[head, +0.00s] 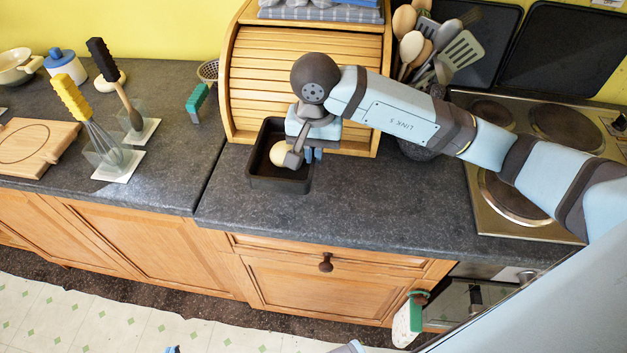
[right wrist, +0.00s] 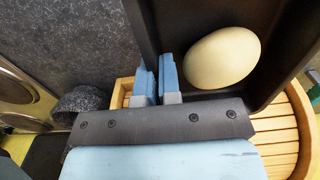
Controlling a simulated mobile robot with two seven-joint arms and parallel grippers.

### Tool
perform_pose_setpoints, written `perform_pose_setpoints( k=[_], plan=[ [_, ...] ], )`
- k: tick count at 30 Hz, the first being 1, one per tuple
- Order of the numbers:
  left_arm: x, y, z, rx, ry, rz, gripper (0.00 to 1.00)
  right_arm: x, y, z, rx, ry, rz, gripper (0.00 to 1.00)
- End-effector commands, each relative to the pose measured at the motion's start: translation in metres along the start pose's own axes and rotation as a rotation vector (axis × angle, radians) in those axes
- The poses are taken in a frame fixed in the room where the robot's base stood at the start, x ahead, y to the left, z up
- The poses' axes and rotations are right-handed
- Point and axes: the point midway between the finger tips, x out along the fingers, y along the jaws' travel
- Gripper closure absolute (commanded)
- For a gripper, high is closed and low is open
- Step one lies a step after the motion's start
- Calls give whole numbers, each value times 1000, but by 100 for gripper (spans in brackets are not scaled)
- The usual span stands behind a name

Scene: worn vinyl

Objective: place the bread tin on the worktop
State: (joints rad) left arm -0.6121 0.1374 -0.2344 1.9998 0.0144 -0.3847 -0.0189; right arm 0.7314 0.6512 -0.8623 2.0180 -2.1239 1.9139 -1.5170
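The bread tin (head: 279,183) is a dark, open rectangular tin in front of the roll-top bread bin. A pale egg-shaped thing (head: 280,153) lies in it and also shows in the right wrist view (right wrist: 222,58). The tin is over the grey worktop (head: 380,205); I cannot tell whether its base touches. My right gripper (head: 313,154) is at the tin's right wall. In the right wrist view its fingers (right wrist: 157,82) are close together with the tin's wall (right wrist: 142,22) between them. Only a small tip of my left gripper (head: 173,350) shows at the bottom edge.
The wooden bread bin (head: 300,48) stands behind the tin. A utensil pot (head: 425,140) and the hob (head: 520,190) are to the right. Whisk and brush holders (head: 112,160) and a cutting board (head: 35,145) are left. The worktop in front of the tin is clear.

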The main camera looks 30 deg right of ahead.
Motion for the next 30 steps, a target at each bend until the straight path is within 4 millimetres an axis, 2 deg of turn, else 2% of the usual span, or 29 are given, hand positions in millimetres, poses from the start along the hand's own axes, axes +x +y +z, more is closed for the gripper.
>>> perform_pose_setpoints(
  k=[3,7,14,22,30],
  plan=[
    [-2,0,-1,3,-1,-1,100,27,0,1,0,-4,-1,100],
    [-2,0,1,5,-5,-1,100,47,0,0,0,-1,-2,100],
    [-2,0,2,5,-7,0,100,62,0,0,1,1,-2,100],
    [-5,0,-4,5,-1,0,100,94,0,0,0,0,-3,100],
    [-5,0,-5,4,2,0,100,97,0,0,-1,2,-4,100]
  ],
)
